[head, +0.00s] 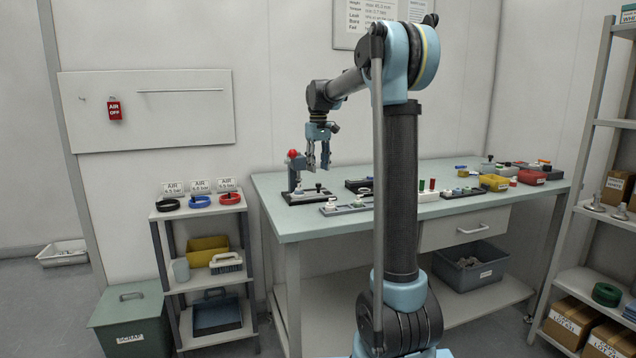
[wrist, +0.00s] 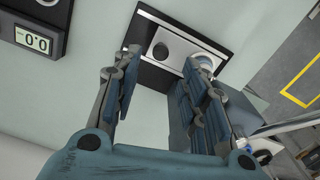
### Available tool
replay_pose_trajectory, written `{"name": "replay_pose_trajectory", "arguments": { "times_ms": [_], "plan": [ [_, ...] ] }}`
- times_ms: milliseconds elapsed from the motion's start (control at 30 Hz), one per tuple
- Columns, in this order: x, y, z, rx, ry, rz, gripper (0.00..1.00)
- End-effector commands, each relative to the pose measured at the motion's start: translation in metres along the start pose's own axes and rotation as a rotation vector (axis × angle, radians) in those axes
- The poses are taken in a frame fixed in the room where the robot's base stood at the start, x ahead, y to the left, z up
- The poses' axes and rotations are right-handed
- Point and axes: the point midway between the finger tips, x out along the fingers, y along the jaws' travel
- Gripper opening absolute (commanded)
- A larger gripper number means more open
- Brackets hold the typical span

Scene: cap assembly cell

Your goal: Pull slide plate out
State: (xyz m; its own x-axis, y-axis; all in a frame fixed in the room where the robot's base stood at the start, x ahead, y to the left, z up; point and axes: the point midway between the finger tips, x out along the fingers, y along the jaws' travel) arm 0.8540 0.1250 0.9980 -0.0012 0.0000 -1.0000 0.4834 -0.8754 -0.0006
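The slide plate (wrist: 184,52) is a light metal plate with a round dark knob (wrist: 160,50), set in a black-framed fixture base (wrist: 150,75). In the head view the fixture (head: 310,197) sits at the table's left end, with the small dark knob (head: 318,187) near its front. My gripper (head: 318,164) points down above the fixture, apart from it. In the wrist view my gripper (wrist: 160,66) is open and empty, with the knob showing beyond and between the fingertips. The right finger partly hides a round white part (wrist: 207,63).
A press post with a red ball (head: 293,154) stands at the fixture's left rear, close to my gripper. A digital display (wrist: 38,40) shows in the wrist view. Other fixtures (head: 346,208) stand to the right on the table (head: 300,228). A shelf rack (head: 205,265) stands left.

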Motion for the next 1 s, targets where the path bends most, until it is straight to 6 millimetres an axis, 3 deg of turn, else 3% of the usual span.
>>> {"name": "replay_pose_trajectory", "arguments": {
  "times_ms": [100,333,800,967,1000],
  "plan": [
    [0.021,0.000,0.000,0.000,0.000,0.000,0.40],
    [0.050,0.000,0.000,0.000,0.000,0.000,0.40],
    [0.061,0.000,0.000,0.000,0.000,0.000,0.40],
    [0.061,0.000,0.000,0.000,0.000,0.000,0.03],
    [0.061,0.000,0.000,0.000,0.000,0.000,0.00]
  ]
}}
